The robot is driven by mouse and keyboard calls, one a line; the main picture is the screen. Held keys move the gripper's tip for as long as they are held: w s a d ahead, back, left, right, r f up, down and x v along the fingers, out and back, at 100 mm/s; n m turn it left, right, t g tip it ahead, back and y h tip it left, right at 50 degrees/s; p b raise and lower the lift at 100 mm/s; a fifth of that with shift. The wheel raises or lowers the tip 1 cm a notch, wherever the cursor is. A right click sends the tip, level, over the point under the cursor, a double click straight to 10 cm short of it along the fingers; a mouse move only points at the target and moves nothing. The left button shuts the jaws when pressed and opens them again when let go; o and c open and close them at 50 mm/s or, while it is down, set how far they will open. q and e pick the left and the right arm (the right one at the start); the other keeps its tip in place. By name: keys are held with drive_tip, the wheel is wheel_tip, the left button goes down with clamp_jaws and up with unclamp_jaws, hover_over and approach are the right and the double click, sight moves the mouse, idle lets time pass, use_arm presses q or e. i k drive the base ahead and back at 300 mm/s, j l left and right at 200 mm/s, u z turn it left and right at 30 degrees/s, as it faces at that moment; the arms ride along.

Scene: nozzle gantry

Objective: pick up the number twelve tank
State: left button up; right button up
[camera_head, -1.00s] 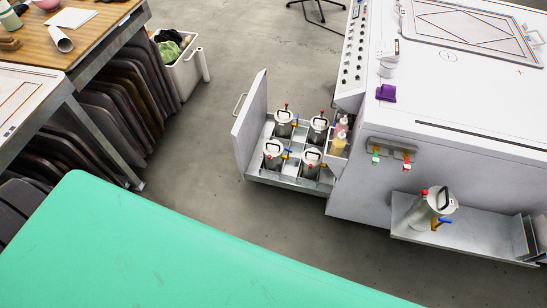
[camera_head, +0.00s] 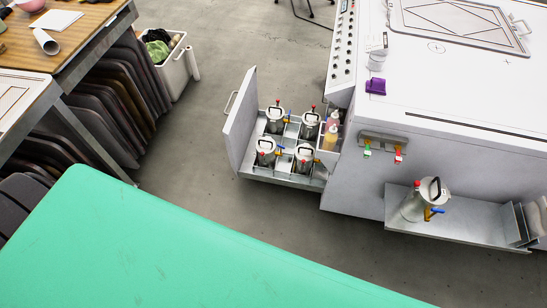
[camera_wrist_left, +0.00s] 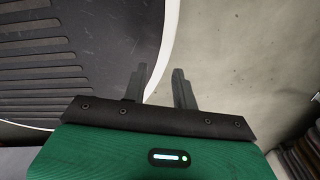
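Several metal tanks with black handles and red caps show in the head view. A group stands in the open drawer (camera_head: 262,178): back left tank (camera_head: 275,124), back right tank (camera_head: 309,127), front left tank (camera_head: 265,156), front right tank (camera_head: 304,160). One more tank (camera_head: 418,207) with a blue lever stands on the low shelf (camera_head: 466,225) at the right. I cannot read a number on any of them. My left gripper (camera_wrist_left: 158,82) is open and empty in the left wrist view, its two fingers apart. My right gripper is not in view.
A white machine (camera_head: 450,165) stands behind the drawer and shelf. Small bottles (camera_head: 331,130) sit at the drawer's right. A wooden-topped table (camera_head: 75,35), dark stacked panels (camera_head: 110,95) and a white bin (camera_head: 178,68) are at the left. Grey floor (camera_head: 190,150) lies open between.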

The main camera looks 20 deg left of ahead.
sight(269, 160)
drive_tip(key=i+j+z, duration=0.1)
drive_tip(key=j+z, duration=0.3)
drive_tip(key=i+j+z, duration=0.1)
drive_tip(key=j+z, duration=0.55)
drive_tip(key=z, duration=0.15)
drive_tip(key=j+z, duration=0.4)
